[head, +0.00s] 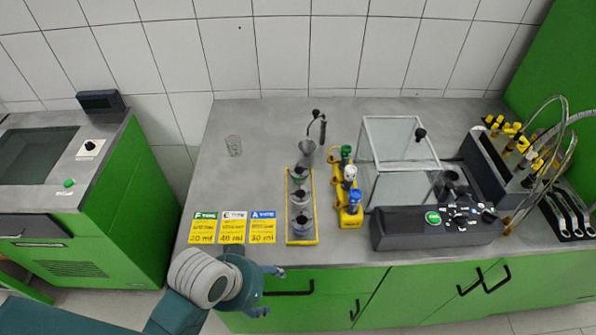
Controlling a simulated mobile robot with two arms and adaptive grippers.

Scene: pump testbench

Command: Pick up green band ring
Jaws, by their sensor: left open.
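The thing that looks like the green band ring (300,174) is at the back of a yellow-framed rack (316,240) on the grey bench. It is small, and its exact shape is hard to tell. Two similar dark ringed pieces stand in front of it in the same rack, the nearest with a blue band (303,222). My left gripper (271,291) is open and empty at the bench's front edge, in front of and left of the rack, well apart from the ring. My right gripper is not in view.
Green, white and blue-topped cards (233,229) lie left of the rack. A yellow holder with capped bottles (350,190) stands close on its right. Beyond are a clear box (395,140) and a dark control panel (430,228).

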